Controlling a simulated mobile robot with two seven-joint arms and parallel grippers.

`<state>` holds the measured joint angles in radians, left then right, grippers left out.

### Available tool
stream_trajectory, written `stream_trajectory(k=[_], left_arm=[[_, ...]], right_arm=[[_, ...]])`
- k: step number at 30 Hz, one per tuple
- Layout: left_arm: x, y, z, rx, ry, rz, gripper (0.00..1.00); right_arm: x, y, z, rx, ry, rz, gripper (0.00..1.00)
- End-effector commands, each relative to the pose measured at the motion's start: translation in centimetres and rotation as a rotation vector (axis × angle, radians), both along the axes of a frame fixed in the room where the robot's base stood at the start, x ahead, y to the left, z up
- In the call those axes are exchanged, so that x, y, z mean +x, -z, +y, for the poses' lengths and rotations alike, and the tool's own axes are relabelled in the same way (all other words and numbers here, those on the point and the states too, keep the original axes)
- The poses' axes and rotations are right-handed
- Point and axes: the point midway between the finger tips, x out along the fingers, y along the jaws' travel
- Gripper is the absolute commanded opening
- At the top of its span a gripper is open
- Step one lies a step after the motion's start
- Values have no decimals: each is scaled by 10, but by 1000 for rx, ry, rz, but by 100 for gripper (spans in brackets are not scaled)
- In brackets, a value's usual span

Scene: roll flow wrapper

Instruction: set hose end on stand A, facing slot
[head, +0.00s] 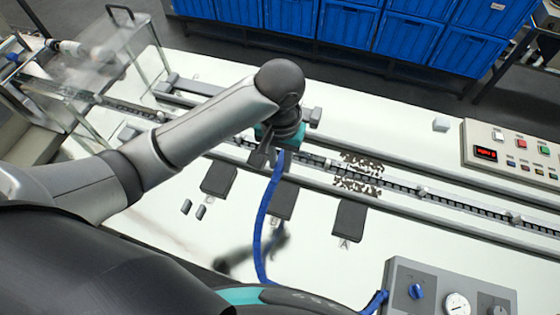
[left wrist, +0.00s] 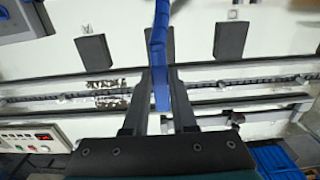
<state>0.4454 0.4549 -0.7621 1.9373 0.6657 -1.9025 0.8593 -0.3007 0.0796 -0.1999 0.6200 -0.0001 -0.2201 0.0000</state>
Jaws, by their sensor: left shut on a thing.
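The blue hose (head: 263,215) hangs in a curve from my left gripper (head: 265,155) down toward the front of the table. In the left wrist view the hose (left wrist: 159,35) runs between the two fingers of my left gripper (left wrist: 159,72), which is shut on it near its end. Stand A (head: 348,222) is a dark block with a letter A on its front, right of the gripper; it is the left block in the left wrist view (left wrist: 93,48). Its slot cannot be made out. The gripper is over the conveyor side, apart from stand A. My right gripper is not in view.
Two more dark blocks (head: 219,178) (head: 283,201) stand left of stand A. A conveyor (head: 400,195) runs behind them. A grey gauge panel (head: 450,285) is at front right, a button panel (head: 515,150) at back right. White table lies bare between stand A and the gauge panel.

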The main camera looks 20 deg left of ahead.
Motion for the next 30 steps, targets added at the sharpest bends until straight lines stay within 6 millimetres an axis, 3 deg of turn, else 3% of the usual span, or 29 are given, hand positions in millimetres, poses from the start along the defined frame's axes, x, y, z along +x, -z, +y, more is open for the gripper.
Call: stream_trajectory(k=[8, 30], left_arm=[[0, 7, 0, 0, 0, 3, 0], [-1, 83, 0, 1, 0, 3, 0]], right_arm=[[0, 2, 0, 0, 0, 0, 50], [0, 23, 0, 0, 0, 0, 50]])
